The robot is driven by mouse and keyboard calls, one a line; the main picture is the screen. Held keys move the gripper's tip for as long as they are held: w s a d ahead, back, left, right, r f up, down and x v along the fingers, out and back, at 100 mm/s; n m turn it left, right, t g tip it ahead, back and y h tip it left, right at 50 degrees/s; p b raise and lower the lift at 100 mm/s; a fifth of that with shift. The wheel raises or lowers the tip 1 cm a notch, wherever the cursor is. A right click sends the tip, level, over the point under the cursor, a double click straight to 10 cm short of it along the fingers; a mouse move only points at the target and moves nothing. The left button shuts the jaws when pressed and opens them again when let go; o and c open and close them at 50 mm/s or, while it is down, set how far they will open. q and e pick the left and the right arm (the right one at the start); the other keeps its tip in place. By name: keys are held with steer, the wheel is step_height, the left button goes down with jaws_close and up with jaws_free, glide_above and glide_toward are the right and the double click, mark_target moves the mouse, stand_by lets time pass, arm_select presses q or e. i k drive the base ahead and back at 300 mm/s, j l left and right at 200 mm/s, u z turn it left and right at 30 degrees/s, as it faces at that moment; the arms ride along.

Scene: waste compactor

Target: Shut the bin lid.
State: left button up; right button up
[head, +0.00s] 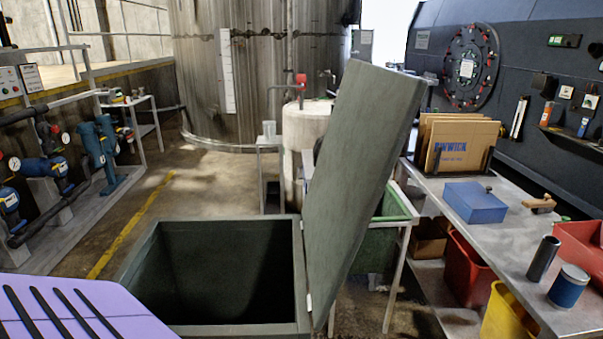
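A dark grey-green bin (304,290) stands in front of me with its top open, and its inside looks dark and empty as far as I can see. Its lid (365,165) is hinged at the bin's right edge. The lid stands up steeply, leaning a little to the right, with its flat face toward the left. Neither of my grippers shows in the head view.
A metal workbench (500,225) on the right holds a cardboard box (460,145), a blue box (475,201) and cans. Red (468,268) and yellow (510,315) bins stand beneath it. Pumps and pipes line the left.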

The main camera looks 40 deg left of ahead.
mark_target(376, 108)
steer(key=i+l+u, duration=0.15)
steer(key=u, duration=0.3)
steer(key=i+l+u, duration=0.15)
steer(key=u, duration=0.25)
steer(key=i+l+u, duration=0.1)
steer(key=l+u, duration=0.35)
steer(key=i+l+u, duration=0.15)
steer(key=l+u, duration=0.5)
steer(key=i, duration=0.05)
